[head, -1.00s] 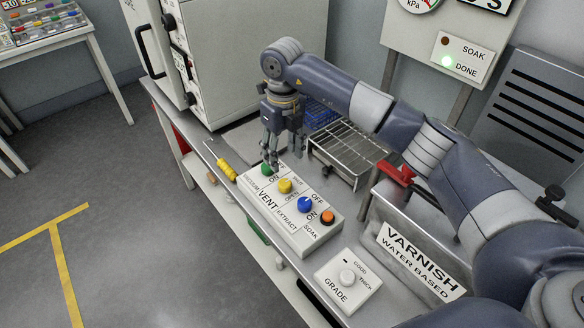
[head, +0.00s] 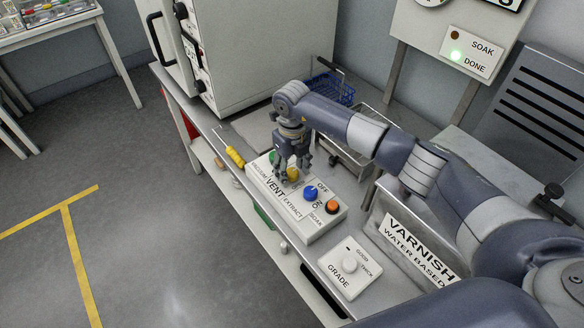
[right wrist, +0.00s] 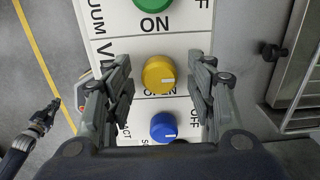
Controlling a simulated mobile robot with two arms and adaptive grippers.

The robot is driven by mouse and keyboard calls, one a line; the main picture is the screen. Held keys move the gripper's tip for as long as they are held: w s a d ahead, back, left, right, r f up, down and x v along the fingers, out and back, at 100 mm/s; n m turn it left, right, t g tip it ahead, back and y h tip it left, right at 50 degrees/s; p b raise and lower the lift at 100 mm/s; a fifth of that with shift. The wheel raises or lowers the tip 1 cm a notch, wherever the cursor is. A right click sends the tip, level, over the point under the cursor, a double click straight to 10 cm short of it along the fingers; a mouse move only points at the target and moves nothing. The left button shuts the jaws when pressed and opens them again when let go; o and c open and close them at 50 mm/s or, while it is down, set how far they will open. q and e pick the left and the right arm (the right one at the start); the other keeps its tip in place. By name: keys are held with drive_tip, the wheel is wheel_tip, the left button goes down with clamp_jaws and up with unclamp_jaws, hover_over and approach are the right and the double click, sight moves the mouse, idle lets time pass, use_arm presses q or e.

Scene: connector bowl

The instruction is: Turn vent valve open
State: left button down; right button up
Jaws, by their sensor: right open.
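The yellow vent valve knob (head: 293,174) is on the white control box (head: 327,232), in the row labelled VENT. In the right wrist view the yellow knob (right wrist: 158,75) is near the middle, its white mark pointing right. My right gripper (head: 291,162) is over the knob. In its wrist view the right gripper (right wrist: 160,88) is open, one finger on each side of the knob, with gaps between. The label below the knob is partly hidden. A dark gripper, apparently my left one (right wrist: 44,116), shows small at the left of that view; its jaws are unclear.
A green knob (right wrist: 153,4) and a blue knob (right wrist: 164,127) flank the yellow one; an orange button (head: 333,207) is beyond. A yellow-handled tool (head: 235,157) lies beside the box.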

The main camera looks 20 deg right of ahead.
drive_tip(key=c, duration=1.1)
use_arm(q)
drive_tip(key=shift+s+f, duration=0.1)
drive_tip(key=shift+s, duration=0.7)
use_arm(e)
drive_tip(key=shift+o, duration=0.2)
drive_tip(key=m, duration=0.2)
drive_tip(key=shift+m+b, duration=0.4)
drive_tip(key=m, duration=0.5)
drive_tip(key=shift+m+b, duration=0.3)
drive_tip(key=shift+b, duration=0.05)
drive_tip(key=m, duration=0.4)
use_arm(q)
drive_tip(key=shift+w+a+f, duration=0.1)
drive_tip(key=shift+w+f, duration=0.1)
drive_tip(key=shift+f, duration=0.35)
use_arm(e)
drive_tip(key=shift+m, duration=2.8)
